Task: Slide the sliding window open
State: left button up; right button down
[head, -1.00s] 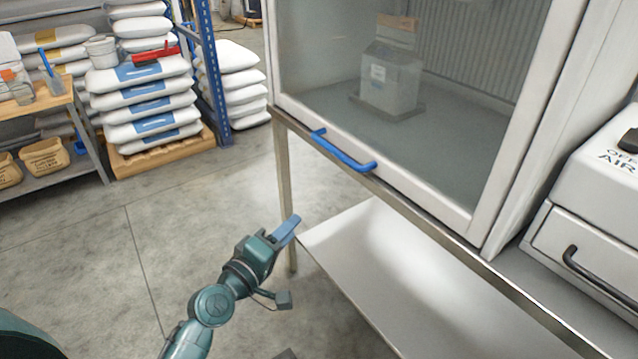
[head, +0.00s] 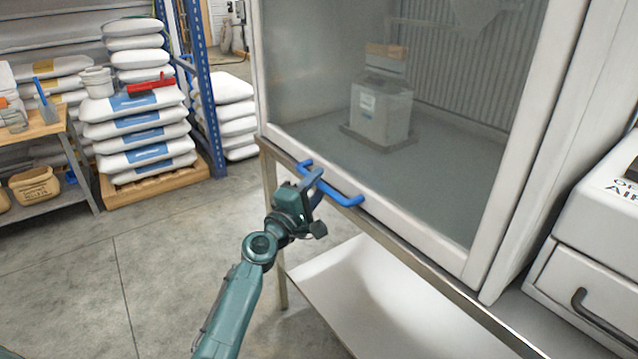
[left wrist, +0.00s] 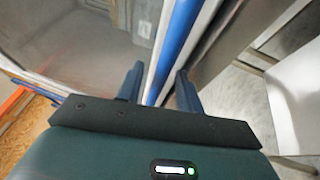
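The sliding window (head: 400,225) is a glass pane in a pale frame on the front of a cabinet, and its lower edge sits at the bottom of the opening. A blue bar handle (head: 346,199) runs along that lower edge. My left gripper (head: 317,183) is at the left part of the handle and partly hides it. In the left wrist view my left gripper (left wrist: 159,88) is open, and the blue handle (left wrist: 178,40) lies in line with the gap between its fingers. I cannot tell whether the fingers touch the handle. My right gripper is in neither view.
Behind the glass stands a grey container (head: 381,108). The cabinet rests on a metal-framed stand with a white lower shelf (head: 345,290). A white machine (head: 590,270) stands at the right. Stacked sacks (head: 137,130) are at the back left, with open floor in front.

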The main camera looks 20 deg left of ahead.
pick_arm(q)
jog(key=shift+w+d+r, duration=0.1)
jog(key=shift+w+d, duration=0.1)
jog(key=shift+w, duration=0.4)
grip_shut()
